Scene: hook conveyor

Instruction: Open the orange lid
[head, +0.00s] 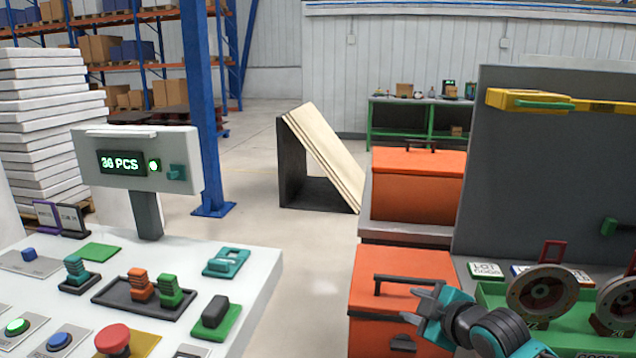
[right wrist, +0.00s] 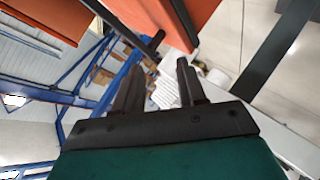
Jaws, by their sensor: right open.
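Two orange boxes with dark bar handles stand one behind the other in the head view. The rear box (head: 418,190) has a closed lid (head: 400,161). The front box (head: 372,325) also has an orange lid (head: 400,262) that looks closed, with a dark handle (head: 400,281) on it. My right gripper (head: 413,304) is open and empty, close to the right end of the front handle. It hides part of the front box. In the right wrist view, its two dark fingers (right wrist: 159,68) point toward a dark bar between orange surfaces (right wrist: 187,18). Contact cannot be told.
A white control desk (head: 262,275) with buttons and a display (head: 122,163) stands at left. A grey panel (head: 545,170) rises at right, above a green tray (head: 490,296) with round parts. A blue post (head: 203,110) stands behind the desk. Floor between desk and boxes is clear.

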